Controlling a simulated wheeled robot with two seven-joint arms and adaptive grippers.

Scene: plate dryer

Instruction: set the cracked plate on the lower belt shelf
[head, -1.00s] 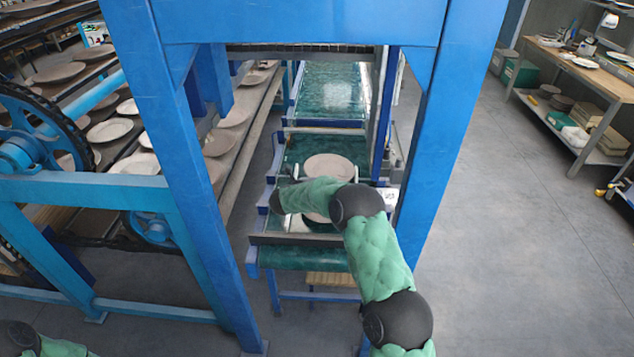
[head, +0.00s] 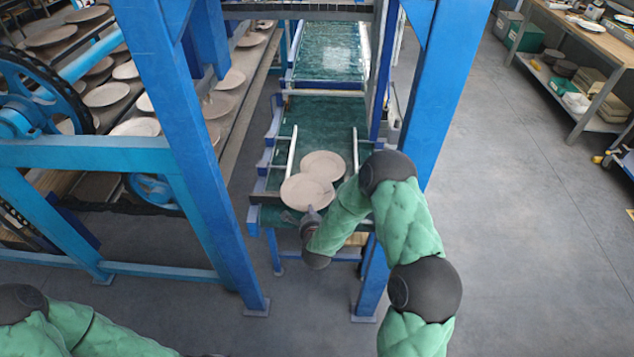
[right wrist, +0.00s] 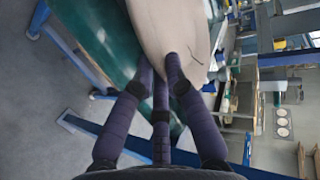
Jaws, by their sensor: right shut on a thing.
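The cracked plate (head: 305,193) is beige and round, and it is in my right gripper (head: 308,218) at the near end of a green belt shelf (head: 315,112). A dark crack shows on the held plate (right wrist: 178,22) in the right wrist view. The fingers of the right gripper (right wrist: 165,75) are shut on its rim. In the head view it overlaps a second beige plate (head: 324,162) behind it; whether they touch I cannot tell. My left arm shows at the bottom left, but its gripper is out of view.
Blue frame posts (head: 185,150) and (head: 425,110) flank the belt shelf. White rails (head: 292,150) run along the near belt. Another green belt (head: 330,50) lies farther back. A plate rack (head: 120,100) stands left, a workbench (head: 585,40) right.

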